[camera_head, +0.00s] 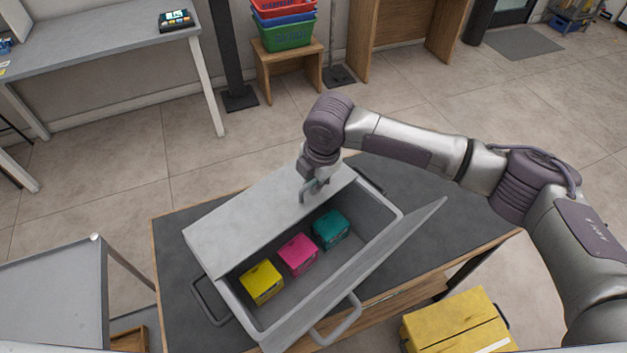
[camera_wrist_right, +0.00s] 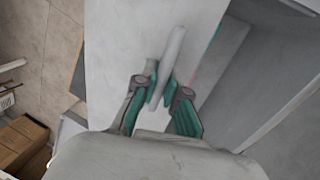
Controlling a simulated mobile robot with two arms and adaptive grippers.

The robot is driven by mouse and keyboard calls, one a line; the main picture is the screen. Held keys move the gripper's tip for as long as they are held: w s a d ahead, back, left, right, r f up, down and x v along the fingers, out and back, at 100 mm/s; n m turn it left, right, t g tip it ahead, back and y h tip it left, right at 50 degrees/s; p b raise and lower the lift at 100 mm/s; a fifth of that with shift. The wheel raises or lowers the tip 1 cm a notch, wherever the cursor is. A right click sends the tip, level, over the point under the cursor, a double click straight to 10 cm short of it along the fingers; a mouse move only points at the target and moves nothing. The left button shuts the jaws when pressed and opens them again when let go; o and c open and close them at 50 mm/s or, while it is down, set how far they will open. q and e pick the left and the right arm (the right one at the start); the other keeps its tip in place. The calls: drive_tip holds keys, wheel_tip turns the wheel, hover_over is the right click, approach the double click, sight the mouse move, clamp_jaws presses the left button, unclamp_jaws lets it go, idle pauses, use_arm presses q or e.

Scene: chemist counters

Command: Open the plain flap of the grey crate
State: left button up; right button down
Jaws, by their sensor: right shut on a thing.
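The grey crate (camera_head: 390,222) stands on a dark-topped table. My left gripper is not in view.
Inside the crate are a yellow box (camera_head: 262,283), a pink box (camera_head: 298,256) and a teal box (camera_head: 331,230). A yellow case (camera_head: 455,322) is at the lower right. The dark tabletop (camera_head: 455,235) is clear right of the crate. A grey cart (camera_head: 50,300) stands left.

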drive_tip(key=shift+w+a+r+p, duration=0.1)
drive_tip(key=shift+w+r+p, duration=0.05)
drive_tip(key=shift+r+p, duration=0.15)
drive_tip(key=shift+w+a+r+p, duration=0.1)
drive_tip(key=shift+w+r+p, duration=0.05)
drive_tip(key=shift+r, duration=0.25)
drive_tip(key=shift+w+a+r+p, duration=0.15)
drive_tip(key=shift+r+p, duration=0.15)
drive_tip(key=shift+r, duration=0.1)
drive_tip(key=shift+w+a+r+p, duration=0.1)
drive_tip(key=shift+r+p, duration=0.2)
drive_tip(key=shift+r, duration=0.05)
drive_tip(key=shift+w+a+r, duration=0.1)
drive_tip(key=shift+w, duration=0.05)
drive_tip(key=shift+r, duration=0.1)
drive_tip(key=shift+w+a+r+p, duration=0.35)
drive_tip(key=shift+w+r+p, duration=0.1)
drive_tip(key=shift+r, duration=0.1)
drive_tip(key=shift+w+a+r, duration=0.2)
drive_tip(key=shift+a, duration=0.05)
drive_tip(key=shift+w+r, duration=0.1)
